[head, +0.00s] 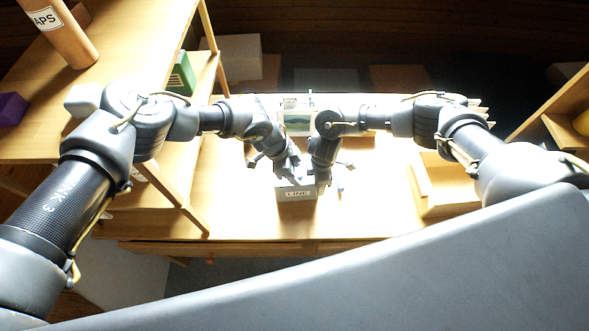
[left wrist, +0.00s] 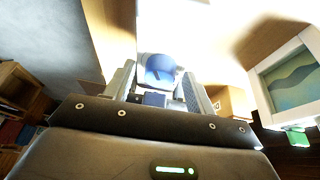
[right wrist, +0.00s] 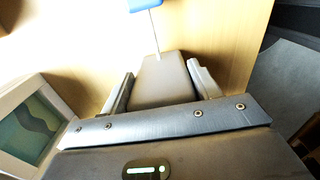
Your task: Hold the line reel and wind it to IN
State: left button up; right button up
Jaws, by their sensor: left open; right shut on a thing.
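The line reel is a grey box (head: 296,181) with a white LINE label on the middle of the table. My right gripper (head: 323,180) reaches it from the right. In the right wrist view its jaws (right wrist: 162,88) are shut on the grey body (right wrist: 163,78), one finger on each side. A thin rod with a blue end (right wrist: 147,5) shows beyond the body. My left gripper (head: 284,167) is at the reel's left. In the left wrist view its open fingers (left wrist: 158,90) stand on either side of a blue rounded knob (left wrist: 160,70). I cannot tell whether they touch it. No IN mark is readable.
A framed screen (head: 298,121) stands behind the reel, close to both wrists. A wooden shelf (head: 140,130) with a green box (head: 181,76) is on the left. A wooden tray (head: 445,197) is on the right. The table front (head: 240,215) is clear.

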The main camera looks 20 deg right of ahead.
pick_arm(q)
jog(key=c, duration=1)
jog(key=shift+w+d+m+g+y, duration=0.1)
jog(key=shift+m+g+y, duration=0.3)
jog(key=shift+m, duration=1.05)
jog(key=shift+w+m+g+y, duration=0.15)
jog(key=shift+m+g, duration=0.35)
jog(key=shift+m, duration=0.95)
jog(key=o, duration=1)
jog(key=shift+s, duration=0.1)
jog(key=v, duration=1.2)
